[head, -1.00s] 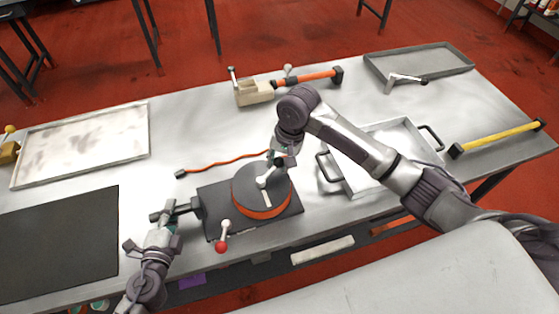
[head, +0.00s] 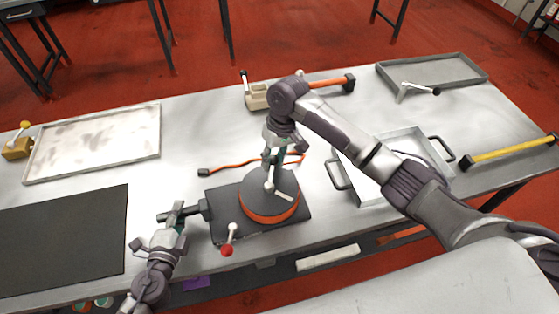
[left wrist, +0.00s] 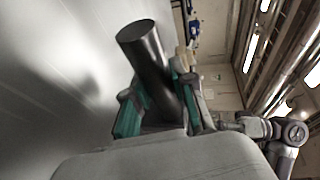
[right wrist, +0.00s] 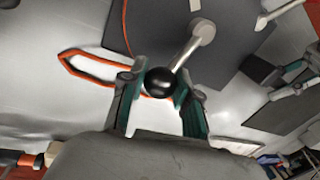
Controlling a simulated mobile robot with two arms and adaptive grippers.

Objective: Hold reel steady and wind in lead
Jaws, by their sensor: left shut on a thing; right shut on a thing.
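The reel (head: 270,204) is a dark drum with an orange rim on a dark base plate (head: 232,233). My left gripper (head: 174,224) is shut on the dark round bar at the base's left side; the bar (left wrist: 145,55) stands between its teal pads in the left wrist view. My right gripper (head: 274,153) is above the reel, shut on the black crank knob (right wrist: 159,82). A pale crank arm (right wrist: 184,57) runs from the knob to the hub. The orange lead (head: 235,167) lies on the table behind the reel and shows as a bent loop in the right wrist view (right wrist: 85,53).
A red-knobbed lever (head: 227,250) is at the base's front. A handled tray (head: 350,188) is close on the right, under my right arm. A black mat (head: 60,240) and pale tray (head: 95,145) are left. A beige device (head: 257,97) stands behind.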

